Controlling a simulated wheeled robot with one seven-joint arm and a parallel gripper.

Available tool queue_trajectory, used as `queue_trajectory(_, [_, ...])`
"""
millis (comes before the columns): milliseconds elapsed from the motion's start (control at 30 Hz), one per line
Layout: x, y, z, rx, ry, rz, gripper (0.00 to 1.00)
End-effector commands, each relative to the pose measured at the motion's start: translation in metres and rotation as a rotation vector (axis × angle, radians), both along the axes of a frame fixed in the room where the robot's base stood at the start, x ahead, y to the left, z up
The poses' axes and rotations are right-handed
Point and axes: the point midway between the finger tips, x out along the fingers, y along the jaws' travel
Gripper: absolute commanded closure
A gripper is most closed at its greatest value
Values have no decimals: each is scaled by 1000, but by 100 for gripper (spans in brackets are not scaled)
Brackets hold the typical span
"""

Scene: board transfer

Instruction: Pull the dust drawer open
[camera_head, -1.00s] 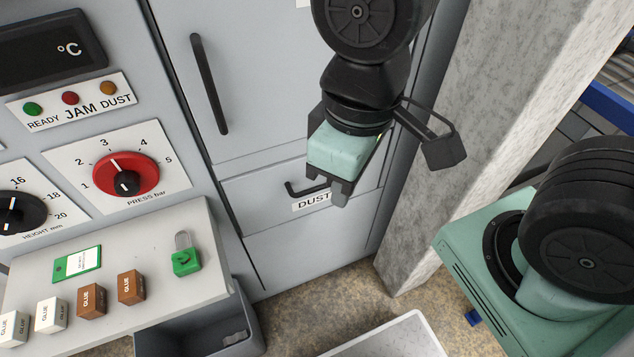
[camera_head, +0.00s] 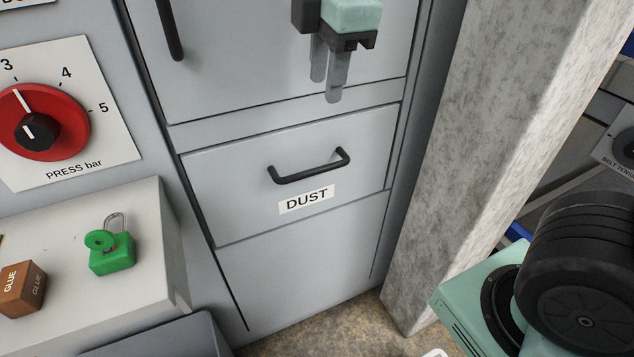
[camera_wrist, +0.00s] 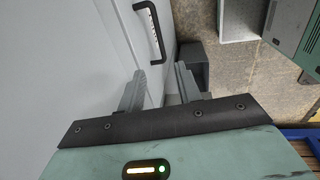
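The dust drawer (camera_head: 230,205) is a grey front low in the grey cabinet, flush with the panels around it, so it looks shut. Its black bar handle (camera_head: 308,168) sits above a white DUST label (camera_head: 306,199); the handle also shows at the top of the wrist view (camera_wrist: 150,30). My gripper (camera_head: 327,90) is in front of the cabinet door, above the handle in the head view. In the wrist view the two grey fingers (camera_wrist: 160,80) stand apart with nothing between them. The handle is beyond the fingertips and not touched.
A tall door with a black handle (camera_head: 168,30) is above the drawer. At left, a ledge (camera_head: 60,250) bears a green padlock (camera_head: 112,256) and a brown glue block (camera_head: 22,288). A concrete pillar (camera_head: 470,150) stands close on the right. Speckled floor shows below.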

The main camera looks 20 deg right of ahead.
Motion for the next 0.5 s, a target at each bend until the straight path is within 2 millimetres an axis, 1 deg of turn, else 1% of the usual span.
queue_trajectory(167, [4,-3,-8,-8,-3,20,66])
queue_trajectory(233, [5,-3,-17,-9,0,20,66])
queue_trajectory(367, [9,-3,-41,-9,0,19,66])
queue_trajectory(500, [14,-3,-71,-9,1,19,66])
